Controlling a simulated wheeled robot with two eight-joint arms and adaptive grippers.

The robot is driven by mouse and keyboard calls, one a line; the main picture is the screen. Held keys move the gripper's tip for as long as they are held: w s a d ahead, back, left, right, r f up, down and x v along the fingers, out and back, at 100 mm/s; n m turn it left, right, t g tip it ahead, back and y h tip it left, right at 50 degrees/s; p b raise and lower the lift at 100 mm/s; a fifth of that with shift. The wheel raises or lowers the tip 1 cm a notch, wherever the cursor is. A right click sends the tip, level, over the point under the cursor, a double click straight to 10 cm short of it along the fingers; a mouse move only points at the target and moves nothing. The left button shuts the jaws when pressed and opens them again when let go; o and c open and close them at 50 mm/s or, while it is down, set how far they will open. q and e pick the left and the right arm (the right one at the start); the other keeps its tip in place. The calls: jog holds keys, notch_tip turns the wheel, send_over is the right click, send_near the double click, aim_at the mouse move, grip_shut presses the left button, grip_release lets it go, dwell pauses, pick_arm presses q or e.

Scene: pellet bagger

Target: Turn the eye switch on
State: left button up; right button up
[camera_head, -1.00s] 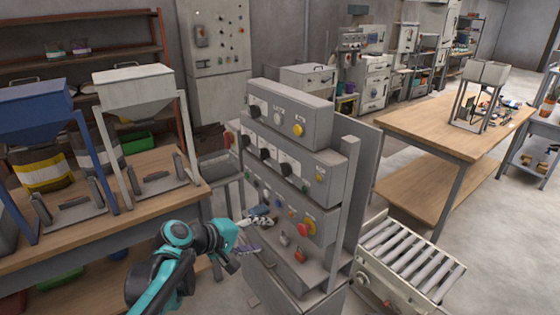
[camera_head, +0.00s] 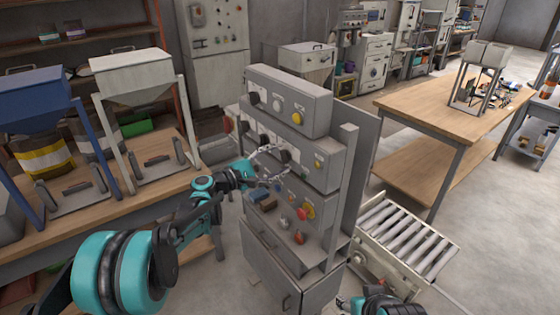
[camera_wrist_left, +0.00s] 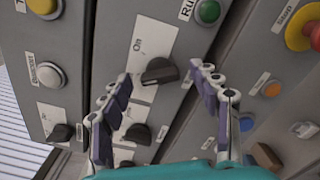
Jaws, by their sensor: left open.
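The grey control panel (camera_head: 318,165) stands in the middle of the head view, with black rotary switches in its middle row. My left gripper (camera_head: 277,165) is open in front of this row, by the rightmost black switch (camera_head: 285,156). In the left wrist view, a black switch (camera_wrist_left: 158,72) beside a white plate marked "On" shows between the spread fingers of my left gripper (camera_wrist_left: 160,82). Contact cannot be told. Another black switch (camera_wrist_left: 138,133) lies below it. I cannot read which is the eye switch. Part of my right arm shows at the bottom right; its finger state is unclear.
A red button on a yellow base (camera_head: 305,211) and small levers sit lower on the panel. A roller conveyor (camera_head: 408,235) stands to the right. A wooden bench with hoppers (camera_head: 135,80) is at the left, another wooden table (camera_head: 440,115) behind right.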

pick_arm(q)
jog(key=shift+w+d, duration=0.3)
jog(key=shift+d, duration=0.15)
jog(key=c, duration=1.2)
jog(key=shift+o, duration=0.2)
jog(key=shift+m, duration=0.3)
jog(key=m, duration=0.5)
jog(key=shift+f, duration=0.1)
jog(key=m, duration=0.6)
jog(key=shift+f, duration=0.15)
jog(key=shift+m, duration=0.3)
jog(key=o, duration=1.2)
jog(key=shift+c, duration=0.2)
